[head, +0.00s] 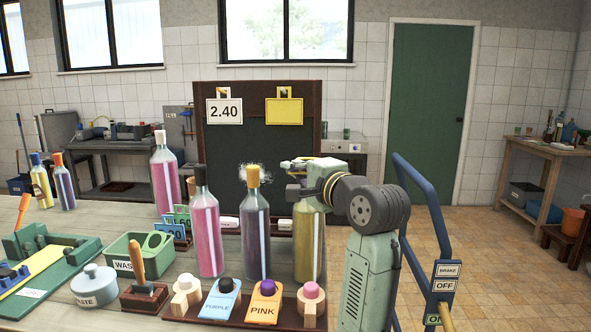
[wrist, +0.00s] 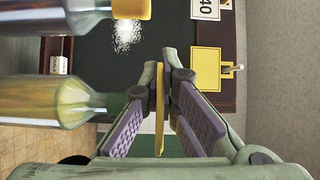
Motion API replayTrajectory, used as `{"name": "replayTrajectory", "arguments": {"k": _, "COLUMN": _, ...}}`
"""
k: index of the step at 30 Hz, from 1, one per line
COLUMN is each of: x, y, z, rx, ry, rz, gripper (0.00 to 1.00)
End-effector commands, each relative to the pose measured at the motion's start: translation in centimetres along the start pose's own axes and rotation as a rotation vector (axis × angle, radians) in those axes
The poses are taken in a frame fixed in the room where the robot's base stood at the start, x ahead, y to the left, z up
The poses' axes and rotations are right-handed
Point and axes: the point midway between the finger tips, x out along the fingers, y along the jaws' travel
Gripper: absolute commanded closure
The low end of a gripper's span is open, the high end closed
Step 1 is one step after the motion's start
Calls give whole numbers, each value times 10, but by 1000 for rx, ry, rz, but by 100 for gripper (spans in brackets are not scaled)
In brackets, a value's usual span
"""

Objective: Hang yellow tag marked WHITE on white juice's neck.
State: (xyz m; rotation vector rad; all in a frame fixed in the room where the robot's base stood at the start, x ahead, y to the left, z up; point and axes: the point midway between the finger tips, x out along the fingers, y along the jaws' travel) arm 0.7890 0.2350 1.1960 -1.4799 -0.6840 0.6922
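My gripper (head: 298,168) is shut on a thin yellow tag (wrist: 159,112), seen edge-on between the fingers in the wrist view; no lettering is readable. The tag's edge also shows above the gripper in the head view. The pale yellow juice bottle (head: 308,245), which looks like the white juice, stands upright just below my gripper. My gripper hides its top in the head view. In the wrist view the bottle (wrist: 45,101) lies sideways, its neck reaching toward the left finger, which hides the end. I cannot tell whether tag and neck touch.
A blank yellow card (head: 284,111) hangs on the dark board (head: 263,160).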

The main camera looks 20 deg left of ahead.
Motion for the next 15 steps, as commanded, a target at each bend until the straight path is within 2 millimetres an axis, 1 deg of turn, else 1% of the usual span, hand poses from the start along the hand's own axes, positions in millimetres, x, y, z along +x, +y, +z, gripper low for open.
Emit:
{"name": "replayTrajectory", "arguments": {"k": 5, "x": 0, "y": 4, "z": 0, "rx": 0, "ry": 0, "rz": 0, "gripper": 100}}
{"name": "replayTrajectory", "arguments": {"k": 15, "x": 0, "y": 21, "z": 0, "rx": 1, "ry": 0, "rz": 1, "gripper": 100}}
